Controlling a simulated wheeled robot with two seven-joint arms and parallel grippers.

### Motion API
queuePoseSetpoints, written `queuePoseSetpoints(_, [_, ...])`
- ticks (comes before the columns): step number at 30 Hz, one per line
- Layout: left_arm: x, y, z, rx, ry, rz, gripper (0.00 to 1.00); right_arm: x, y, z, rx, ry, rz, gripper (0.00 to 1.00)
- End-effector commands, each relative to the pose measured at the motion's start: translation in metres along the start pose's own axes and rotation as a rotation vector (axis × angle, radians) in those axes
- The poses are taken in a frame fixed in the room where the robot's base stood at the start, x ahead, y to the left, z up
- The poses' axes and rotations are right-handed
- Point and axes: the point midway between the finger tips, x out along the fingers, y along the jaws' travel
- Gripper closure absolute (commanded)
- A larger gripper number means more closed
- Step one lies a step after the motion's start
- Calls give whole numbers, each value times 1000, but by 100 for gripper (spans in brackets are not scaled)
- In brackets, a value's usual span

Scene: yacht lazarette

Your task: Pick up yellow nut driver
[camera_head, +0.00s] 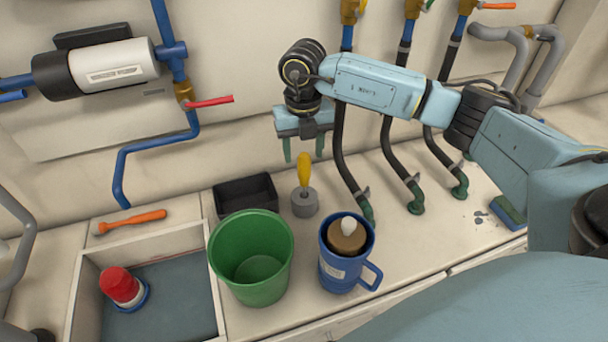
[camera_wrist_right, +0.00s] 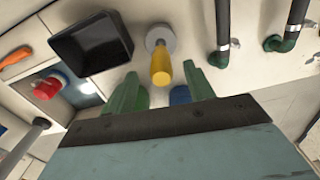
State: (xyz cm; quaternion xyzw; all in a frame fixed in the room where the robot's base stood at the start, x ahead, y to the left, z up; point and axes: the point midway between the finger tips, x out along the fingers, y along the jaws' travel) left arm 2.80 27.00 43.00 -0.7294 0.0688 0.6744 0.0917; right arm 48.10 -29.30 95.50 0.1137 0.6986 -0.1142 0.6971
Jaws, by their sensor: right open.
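The yellow nut driver (camera_head: 304,170) stands upright in a round grey holder (camera_head: 305,203) on the counter, handle up. My right gripper (camera_head: 304,156) is open just above it, with its two green fingers pointing down on either side of the handle's top. In the right wrist view the nut driver (camera_wrist_right: 161,70) shows between the open green fingers of my right gripper (camera_wrist_right: 163,90), with the grey holder (camera_wrist_right: 160,38) beyond. No contact between fingers and handle is visible. My left gripper is not in view.
A black bin (camera_head: 245,192) and a green bucket (camera_head: 250,258) stand left of the holder. A blue mug (camera_head: 340,270) is in front. Hoses (camera_head: 345,160) rise close on the right. An orange-handled tool (camera_head: 130,222) and a red-topped object (camera_head: 120,285) in a recess lie further left.

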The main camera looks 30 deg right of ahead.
Motion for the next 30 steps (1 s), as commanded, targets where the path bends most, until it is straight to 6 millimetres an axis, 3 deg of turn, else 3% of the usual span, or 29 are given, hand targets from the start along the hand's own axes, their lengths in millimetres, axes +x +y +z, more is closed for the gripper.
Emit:
queuePoseSetpoints(8, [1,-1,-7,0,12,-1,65,18,-1,-2,0,1,-1,47])
queuePoseSetpoints(16, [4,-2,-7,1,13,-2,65,56,-1,-4,0,0,1,47])
queuePoseSetpoints(23, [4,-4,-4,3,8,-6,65,59,-1,-4,0,-1,1,47])
queuePoseSetpoints(30, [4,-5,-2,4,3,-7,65,59,-1,-4,0,-2,1,76])
